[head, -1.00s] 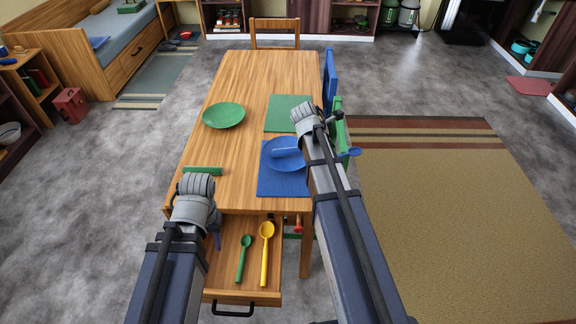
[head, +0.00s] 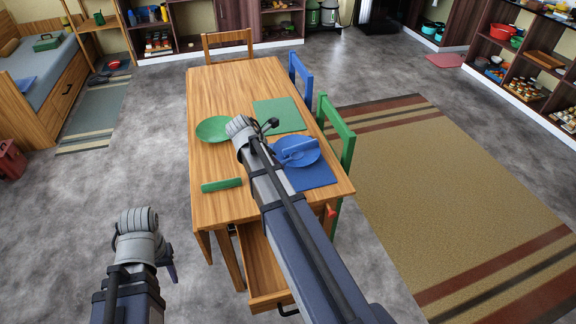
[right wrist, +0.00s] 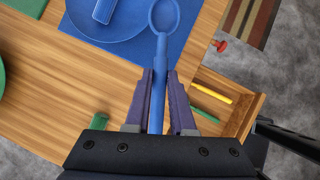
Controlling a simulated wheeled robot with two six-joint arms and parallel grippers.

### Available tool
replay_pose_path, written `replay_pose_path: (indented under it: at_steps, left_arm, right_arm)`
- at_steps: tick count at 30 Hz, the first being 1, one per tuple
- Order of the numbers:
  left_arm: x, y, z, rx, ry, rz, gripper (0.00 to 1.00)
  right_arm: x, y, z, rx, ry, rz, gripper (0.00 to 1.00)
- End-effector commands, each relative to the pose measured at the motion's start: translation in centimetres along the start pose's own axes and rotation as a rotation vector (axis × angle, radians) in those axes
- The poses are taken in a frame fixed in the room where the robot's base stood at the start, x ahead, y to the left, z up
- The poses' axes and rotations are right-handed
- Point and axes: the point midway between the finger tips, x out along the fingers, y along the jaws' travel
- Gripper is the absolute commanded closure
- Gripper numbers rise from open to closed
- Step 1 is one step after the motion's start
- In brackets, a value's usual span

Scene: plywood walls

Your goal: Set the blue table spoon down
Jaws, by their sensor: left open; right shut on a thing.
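My right gripper (right wrist: 158,78) is shut on the handle of the blue table spoon (right wrist: 165,18) in the right wrist view. The spoon's bowl points away from the jaws and appears over the blue mat (right wrist: 180,42), beside the blue plate (right wrist: 130,25). I cannot tell its height above the table. In the head view my right arm hides the spoon. The blue plate (head: 312,157) lies on the blue mat (head: 318,178), with a blue bar-shaped thing (head: 298,148) on it. My left gripper (head: 170,268) is open and empty, left of the table.
The wooden table (head: 240,85) also bears a green plate (head: 210,130), a green mat (head: 280,115) and a green bar (head: 221,185). An open drawer (right wrist: 245,105) holds a yellow spoon (right wrist: 212,85) and a green one. Green (head: 345,135) and blue chairs stand at the right side.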

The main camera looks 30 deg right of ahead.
Motion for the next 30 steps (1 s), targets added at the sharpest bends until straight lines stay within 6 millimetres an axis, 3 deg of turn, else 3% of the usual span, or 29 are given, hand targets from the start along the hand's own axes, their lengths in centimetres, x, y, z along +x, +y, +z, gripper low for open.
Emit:
replay_pose_path:
  at_steps: [6, 12, 20, 30]
  left_arm:
    - [1.3, 0.1, -0.1, 0.0, 0.0, 0.0, 0.53]
    - [1.8, 0.2, -0.1, 0.0, 0.0, 0.0, 0.53]
    - [2.3, 0.2, -0.1, 0.0, 0.0, 0.0, 0.53]
    - [7.1, 0.7, -0.4, 0.0, 0.0, 0.0, 0.53]
  right_arm:
    - [4.6, -0.6, 5.3, 0.183, 0.004, -0.104, 1.0]
    - [7.0, -1.9, 8.6, 0.306, 0.005, -0.175, 1.0]
    - [7.7, -2.2, 8.7, 0.321, 0.004, -0.184, 1.0]
    - [11.9, -2.1, 6.2, 0.32, 0.004, -0.183, 1.0]
